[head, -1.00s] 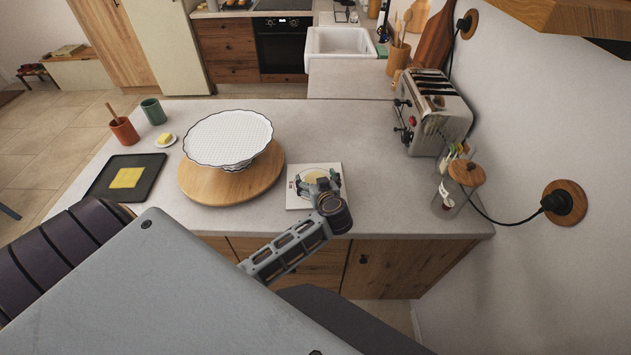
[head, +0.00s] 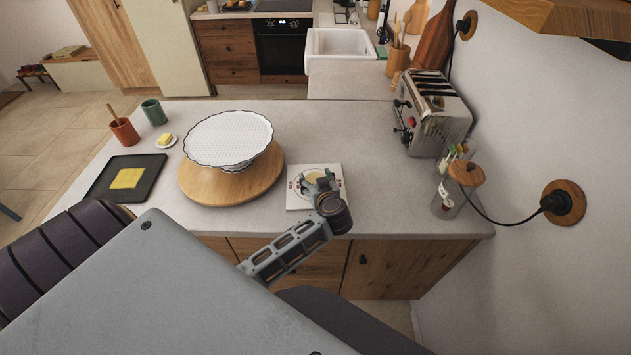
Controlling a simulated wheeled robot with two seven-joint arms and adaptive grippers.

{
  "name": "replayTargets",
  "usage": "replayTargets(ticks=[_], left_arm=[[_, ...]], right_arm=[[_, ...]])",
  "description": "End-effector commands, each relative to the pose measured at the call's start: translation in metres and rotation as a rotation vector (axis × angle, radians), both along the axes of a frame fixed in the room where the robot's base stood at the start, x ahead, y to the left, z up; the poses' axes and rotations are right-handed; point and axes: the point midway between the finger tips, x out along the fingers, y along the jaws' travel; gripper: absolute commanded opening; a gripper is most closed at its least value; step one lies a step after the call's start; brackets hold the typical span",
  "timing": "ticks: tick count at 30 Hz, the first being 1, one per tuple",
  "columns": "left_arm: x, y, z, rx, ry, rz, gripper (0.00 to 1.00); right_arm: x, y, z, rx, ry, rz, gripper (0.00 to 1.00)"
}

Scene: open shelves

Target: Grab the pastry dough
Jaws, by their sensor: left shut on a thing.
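My right gripper is not in view.
A white fluted dish (head: 229,138) stands on a round wooden board (head: 205,190) to the left. A dark tray (head: 104,183) holds a yellow square sheet (head: 127,178). A toaster (head: 440,105) and a glass jar (head: 445,200) stand at right. The counter's back middle is clear.

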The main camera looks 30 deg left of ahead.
Motion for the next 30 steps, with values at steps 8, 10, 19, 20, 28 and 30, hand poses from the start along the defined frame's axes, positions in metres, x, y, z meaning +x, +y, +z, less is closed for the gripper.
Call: replayTargets(ticks=[8, 10, 19, 20, 28, 30], left_arm=[[-0.001, -0.002, 0.010, -0.006, 0.005, -0.002, 0.40], [-0.001, -0.002, 0.019, -0.006, 0.003, -0.001, 0.40], [0.000, -0.001, 0.064, -0.005, 0.000, 0.000, 0.40], [0.000, -0.001, 0.069, -0.005, -0.001, 0.000, 0.40], [0.000, -0.001, 0.095, -0.003, 0.001, -0.001, 0.40], [0.000, -0.001, 0.097, -0.002, 0.002, -0.001, 0.40]], right_arm=[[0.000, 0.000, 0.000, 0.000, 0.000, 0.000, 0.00], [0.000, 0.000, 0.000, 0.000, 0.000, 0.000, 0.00], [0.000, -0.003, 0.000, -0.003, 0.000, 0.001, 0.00], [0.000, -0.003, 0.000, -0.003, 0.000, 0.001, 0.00], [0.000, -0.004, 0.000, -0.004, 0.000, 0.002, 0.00], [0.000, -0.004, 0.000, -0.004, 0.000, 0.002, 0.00]])
